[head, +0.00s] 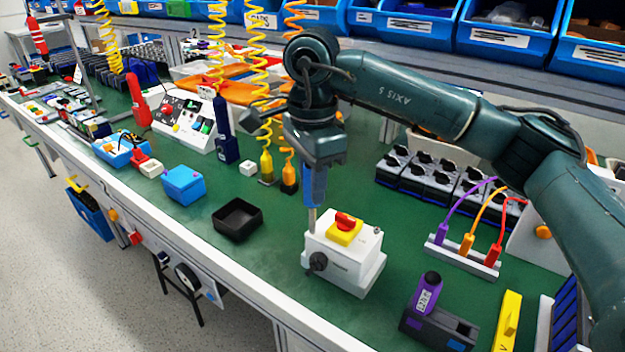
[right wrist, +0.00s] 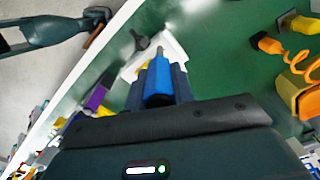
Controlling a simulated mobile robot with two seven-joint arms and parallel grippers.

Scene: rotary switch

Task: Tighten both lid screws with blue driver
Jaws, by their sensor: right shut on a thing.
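The white switch box (head: 340,270) stands on the green bench, with a red knob (head: 345,221) on a yellow plate on its lid and a black knob (head: 318,262) on its front. My right gripper (head: 315,165) is shut on the blue driver (head: 316,187), which points down, roughly upright. The shaft meets the lid's left side; whether it sits in a screw I cannot tell. A small screw (head: 377,231) shows at the lid's right. The right wrist view shows the driver's blue handle (right wrist: 158,80) between the fingers. What seems my left gripper (right wrist: 95,20) is small there, its jaws unclear.
An empty black tray (head: 238,218) and a blue box (head: 184,185) lie left of the switch box. A terminal strip with coloured leads (head: 465,258), a purple-and-black device (head: 428,310) and a yellow block (head: 508,318) are at the right. Coiled-cord drivers (head: 266,165) hang behind.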

